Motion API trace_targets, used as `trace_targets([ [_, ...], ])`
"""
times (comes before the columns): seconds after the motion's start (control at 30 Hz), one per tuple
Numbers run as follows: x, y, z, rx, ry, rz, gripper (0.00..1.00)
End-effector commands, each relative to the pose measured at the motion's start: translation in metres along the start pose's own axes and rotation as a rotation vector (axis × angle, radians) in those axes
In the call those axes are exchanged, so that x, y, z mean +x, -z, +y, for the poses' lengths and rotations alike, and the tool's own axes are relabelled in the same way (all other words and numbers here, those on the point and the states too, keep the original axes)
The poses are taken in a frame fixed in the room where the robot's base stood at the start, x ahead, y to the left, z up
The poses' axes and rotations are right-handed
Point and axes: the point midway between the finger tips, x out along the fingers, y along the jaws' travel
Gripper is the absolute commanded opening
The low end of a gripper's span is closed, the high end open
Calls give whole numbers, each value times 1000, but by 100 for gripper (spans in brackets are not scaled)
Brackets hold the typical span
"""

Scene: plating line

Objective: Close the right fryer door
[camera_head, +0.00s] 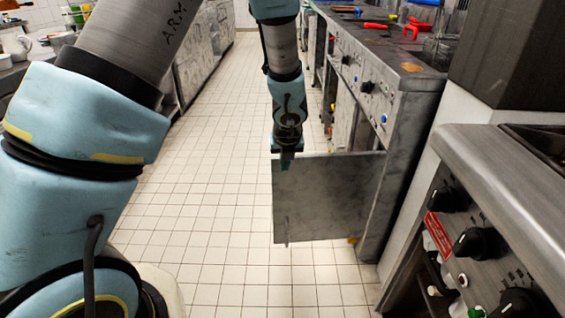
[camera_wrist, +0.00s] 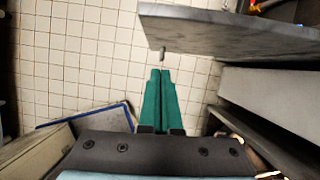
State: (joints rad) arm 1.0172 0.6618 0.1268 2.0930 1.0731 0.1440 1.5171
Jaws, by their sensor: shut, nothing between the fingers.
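The right fryer door (camera_head: 330,198) is a grey metal panel standing wide open, sticking out leftward from the near end of the fryer cabinet (camera_head: 400,140). In the wrist view the door (camera_wrist: 240,38) runs from top centre to the right, with a small peg (camera_wrist: 163,54) near its free end. My gripper (camera_head: 286,152) is at the top of the door's free edge in the head view. Its green fingers (camera_wrist: 160,76) are together and empty, pointing toward the door's free end. I cannot tell whether they touch it. In the head view the fingertips are hard to make out.
Tiled floor (camera_head: 220,190) is clear left of the door. A stove with black knobs (camera_head: 480,242) stands close at the right. Red-handled tools (camera_head: 412,28) lie on the fryer top. Counters (camera_head: 190,65) line the left side.

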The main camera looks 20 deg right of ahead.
Motion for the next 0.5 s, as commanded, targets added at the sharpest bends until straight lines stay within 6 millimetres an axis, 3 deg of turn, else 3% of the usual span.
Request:
trace_targets([
  [0.03,15,2,0,2,-3,1,0],
  [0.27,62,2,1,-2,-4,1,0],
  [0.5,69,-28,2,-6,-1,0,0],
])
